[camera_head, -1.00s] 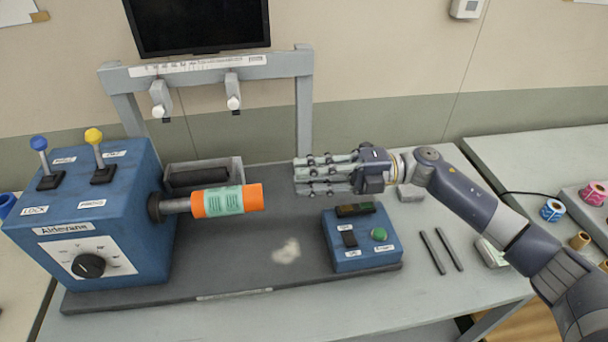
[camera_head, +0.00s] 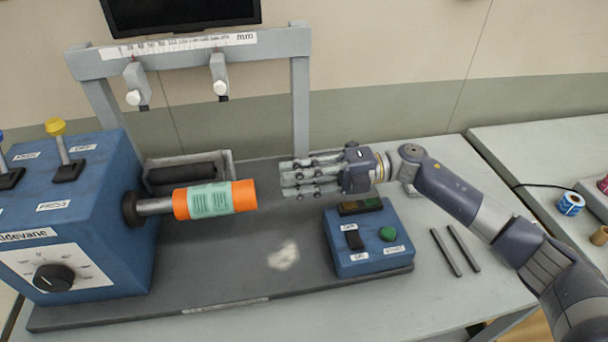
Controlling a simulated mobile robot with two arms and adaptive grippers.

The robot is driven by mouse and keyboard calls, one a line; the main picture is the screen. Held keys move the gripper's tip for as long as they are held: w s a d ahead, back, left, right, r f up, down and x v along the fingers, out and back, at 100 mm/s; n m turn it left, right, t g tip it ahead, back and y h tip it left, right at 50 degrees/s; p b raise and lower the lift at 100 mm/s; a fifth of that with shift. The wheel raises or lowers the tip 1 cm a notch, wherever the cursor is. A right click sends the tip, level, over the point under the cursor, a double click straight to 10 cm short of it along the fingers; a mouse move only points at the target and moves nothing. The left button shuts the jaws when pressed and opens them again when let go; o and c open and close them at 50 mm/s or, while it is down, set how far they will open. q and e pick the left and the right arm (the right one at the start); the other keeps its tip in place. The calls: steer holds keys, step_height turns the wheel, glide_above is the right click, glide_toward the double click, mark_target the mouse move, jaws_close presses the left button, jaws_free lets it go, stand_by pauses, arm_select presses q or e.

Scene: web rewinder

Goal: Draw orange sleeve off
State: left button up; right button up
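The orange sleeve (camera_head: 244,195) with a green printed label around its middle sits on the grey shaft (camera_head: 154,207) that sticks out of the blue machine box (camera_head: 88,232). Its free end points right. My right gripper (camera_head: 284,178) comes in from the right, its fingers pointing left at the sleeve. A gap lies between the fingertips and the sleeve's free end, so they do not touch. The fingers are spread apart with nothing between them. My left gripper is not in view.
A grey frame with a ruler and two clamps (camera_head: 219,76) stands behind. A blue control box (camera_head: 368,241) with a green button sits below my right gripper. A tray with a dark roller (camera_head: 182,172) lies behind the sleeve. Two dark rods (camera_head: 446,252) lie at right.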

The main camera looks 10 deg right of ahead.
mark_target(251, 183)
steer(key=shift+w+a+p, duration=0.1)
steer(key=shift+a+p, duration=0.9)
steer(key=shift+a, duration=3.25)
jaws_close()
steer(key=c, duration=0.5)
jaws_free()
steer(key=o, duration=0.5)
